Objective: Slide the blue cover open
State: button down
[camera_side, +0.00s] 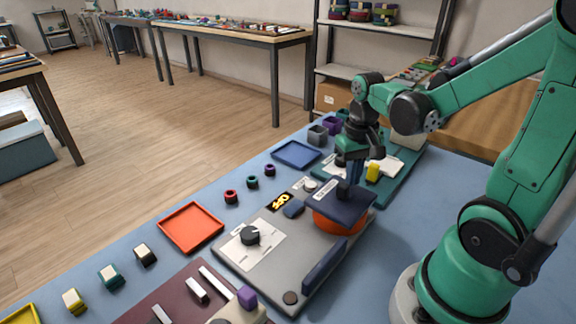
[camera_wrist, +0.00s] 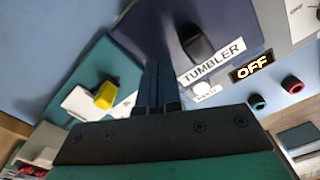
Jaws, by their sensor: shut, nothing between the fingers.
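The blue cover (camera_side: 352,208) is a flat navy plate with a white label and a small dark upright knob (camera_side: 343,190). It lies over a round orange-red body (camera_side: 335,222), hiding most of its top. In the wrist view the cover (camera_wrist: 232,30) carries the black knob (camera_wrist: 196,43), with a "TUMBLER" label beside it. My gripper (camera_side: 355,178) points down beside the knob, fingers shut and empty. In the wrist view the fingers (camera_wrist: 155,85) are left of the knob, with a gap between in the picture. I cannot tell whether they touch the cover.
A grey panel (camera_side: 232,262) holds a black dial (camera_side: 249,235) and a lit "OFF" display (camera_side: 279,201). A teal board (camera_side: 408,178) with a yellow-handled switch (camera_side: 373,172) lies behind. An orange tray (camera_side: 190,228) and a blue tray (camera_side: 296,154) stand left.

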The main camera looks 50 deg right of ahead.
jog(key=shift+a, duration=0.15)
jog(key=shift+a, duration=5.75)
jog(key=shift+d, duration=0.15)
jog(key=shift+d, duration=0.5)
notch_tip(320, 180, up, 11)
jog(key=shift+f, duration=0.1)
